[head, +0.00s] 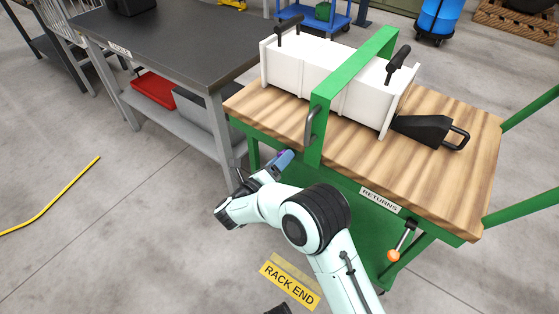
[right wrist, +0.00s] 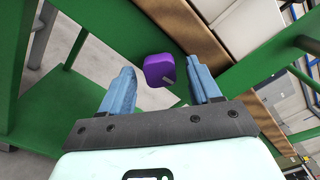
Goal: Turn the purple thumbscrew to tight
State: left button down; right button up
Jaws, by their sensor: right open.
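The purple thumbscrew (right wrist: 159,69) shows in the right wrist view as a rounded, block-like knob with a small pale mark near its lower edge. It is in front of a green panel. My right gripper (right wrist: 160,75) is open, with one blue finger on each side of the thumbscrew in the picture. Gaps show on both sides, and I cannot tell how far the fingertips reach along it. In the head view my right gripper (head: 281,162) is beside the green upright of the cart, below the wooden top. The thumbscrew cannot be made out clearly there. My left gripper is not in view.
The green cart has a wooden top (head: 455,180) bearing a white case (head: 340,90) under a green frame (head: 352,68). A black wedge with a handle (head: 430,130) lies beside it. An orange-knobbed lever (head: 394,254) hangs below.

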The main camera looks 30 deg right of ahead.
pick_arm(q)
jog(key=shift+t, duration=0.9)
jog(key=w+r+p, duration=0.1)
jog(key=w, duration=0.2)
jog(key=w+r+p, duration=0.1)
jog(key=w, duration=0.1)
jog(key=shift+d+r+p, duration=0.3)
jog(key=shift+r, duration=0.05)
pick_arm(e)
jog(key=v, duration=1.3)
jog(key=shift+a, duration=0.2)
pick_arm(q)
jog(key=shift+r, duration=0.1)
pick_arm(e)
jog(key=shift+d+f, duration=0.1)
